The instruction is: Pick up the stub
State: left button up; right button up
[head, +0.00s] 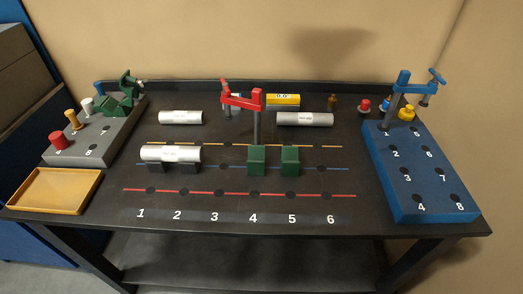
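Three pale cylinders with small labels, too small to read, are in the head view; I cannot tell for sure which is the stub. The shortest pale cylinder (181,117) lies on its side at the back left of the table. A longer grey cylinder (305,119) lies at the back right of centre. Neither of my grippers shows.
A red clamp (241,99) stands on a post behind two green blocks (257,160). A grey block (95,150) with pegs and a yellow tray (60,191) are left. A blue block (415,185) with a blue clamp (405,85) is right. The table front is clear.

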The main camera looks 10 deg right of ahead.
aim_at(155, 153)
jog(key=z, duration=2.75)
jog(key=k, duration=1.35)
jog(key=u, duration=1.65)
jog(key=i, duration=0.5)
jog(key=u, duration=0.05)
